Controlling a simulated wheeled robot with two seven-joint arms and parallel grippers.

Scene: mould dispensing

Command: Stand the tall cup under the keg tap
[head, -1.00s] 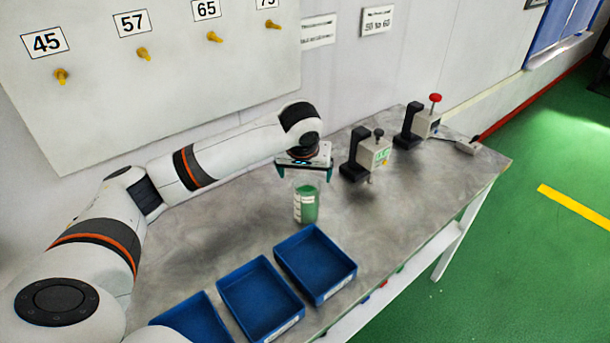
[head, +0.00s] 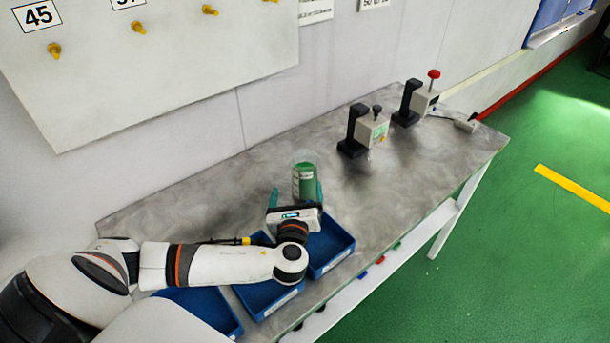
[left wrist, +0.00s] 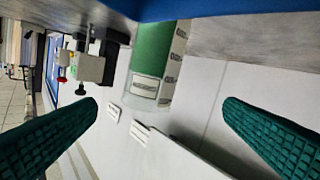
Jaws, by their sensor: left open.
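Two tap-like units stand farther right: one with a black knob (head: 373,131), one with a red knob (head: 424,101). My right gripper is not in view.
Blue trays (head: 345,256) line the table's front edge, partly under my left arm. The table (head: 225,165) is clear behind the cup and between it and the black-knob unit. A wall panel with numbered yellow pegs (head: 130,60) stands behind.

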